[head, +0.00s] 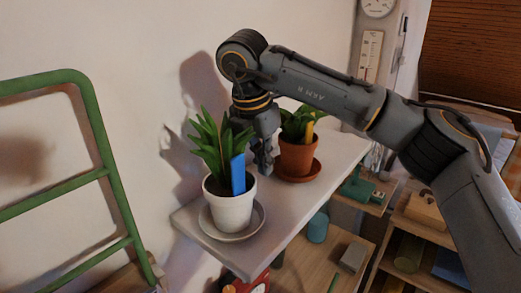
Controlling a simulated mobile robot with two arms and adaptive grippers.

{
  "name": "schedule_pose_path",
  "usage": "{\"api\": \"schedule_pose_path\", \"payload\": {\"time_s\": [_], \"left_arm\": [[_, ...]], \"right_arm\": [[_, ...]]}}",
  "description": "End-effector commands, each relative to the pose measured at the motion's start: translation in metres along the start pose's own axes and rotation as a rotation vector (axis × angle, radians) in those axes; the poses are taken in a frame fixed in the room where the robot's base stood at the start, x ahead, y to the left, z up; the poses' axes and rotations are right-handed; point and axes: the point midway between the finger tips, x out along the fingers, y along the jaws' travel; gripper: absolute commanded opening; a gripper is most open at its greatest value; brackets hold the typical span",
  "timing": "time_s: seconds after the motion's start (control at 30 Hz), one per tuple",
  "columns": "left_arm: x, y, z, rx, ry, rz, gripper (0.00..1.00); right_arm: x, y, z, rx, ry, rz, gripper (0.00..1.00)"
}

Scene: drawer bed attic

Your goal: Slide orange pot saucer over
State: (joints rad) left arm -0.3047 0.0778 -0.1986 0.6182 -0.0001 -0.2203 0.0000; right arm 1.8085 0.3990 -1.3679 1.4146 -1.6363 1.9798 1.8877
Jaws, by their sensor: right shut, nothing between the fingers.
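The orange pot saucer (313,172) lies on the white shelf (270,222) under the terracotta pot (298,158), which holds a green plant and a yellow tag. The near part of the saucer's rim shows; its left part is close to my gripper. My right gripper (266,170) is shut and points down, between the terracotta pot and the white pot (231,208). It is just left of the orange saucer; whether it touches the saucer I cannot tell. My left gripper is not in view.
The white pot, with a plant and a blue tag (238,174), stands on a pale saucer (257,222) at the shelf's left part. A green metal frame (103,150) stands at left. Lower shelves hold a cyan cup (317,228) and other items.

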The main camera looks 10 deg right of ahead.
Motion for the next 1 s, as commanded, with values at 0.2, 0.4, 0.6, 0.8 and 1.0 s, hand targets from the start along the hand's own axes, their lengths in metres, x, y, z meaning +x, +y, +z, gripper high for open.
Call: {"api": "schedule_pose_path", "payload": {"time_s": [0.2,0.4,0.6,0.8,1.0], "left_arm": [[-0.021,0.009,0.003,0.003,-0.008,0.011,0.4],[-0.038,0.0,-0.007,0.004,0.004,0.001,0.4],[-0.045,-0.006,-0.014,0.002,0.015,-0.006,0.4],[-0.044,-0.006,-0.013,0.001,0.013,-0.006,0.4],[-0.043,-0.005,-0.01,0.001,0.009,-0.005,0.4]], "right_arm": [[0.045,-0.001,0.001,0.0,0.002,-0.004,0.0],[0.059,-0.001,0.024,0.004,0.001,0.0,0.0],[0.066,0.0,0.038,0.001,0.001,0.0,0.0],[0.068,0.0,0.039,0.0,0.0,0.001,0.0],[0.069,0.0,0.04,0.001,0.0,0.001,0.0]]}}
